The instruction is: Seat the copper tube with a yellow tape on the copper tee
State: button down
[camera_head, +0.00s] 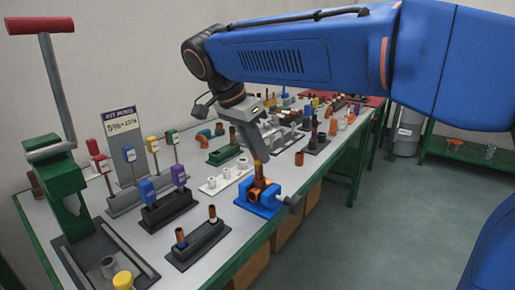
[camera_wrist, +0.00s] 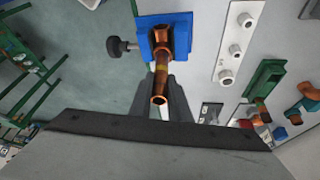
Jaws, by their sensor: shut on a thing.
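The copper tee (camera_head: 262,185) sits in a blue vise (camera_head: 250,205) at the front edge of the workbench. It also shows in the wrist view (camera_wrist: 163,40), at the top, in the blue vise (camera_wrist: 180,22). My gripper (camera_head: 261,160) is just above the tee, shut on the copper tube (camera_wrist: 160,86) with the yellow tape. In the wrist view the tube lies between the fingers (camera_wrist: 160,98), its open end towards the camera. Its far end lines up with the tee and appears to meet it. I cannot tell how deep it is in.
A white block with sockets (camera_head: 226,180) stands left of the vise. A dark rack with two copper tubes (camera_head: 198,245) stands at the front left. A green block (camera_head: 224,155) and several fittings lie behind. The vise handle (camera_head: 292,203) sticks out past the table edge.

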jog(key=shift+f, duration=0.6)
jog(key=c, duration=1.6)
grip_release()
jog(key=shift+r, duration=0.1)
jog(key=v, duration=1.7)
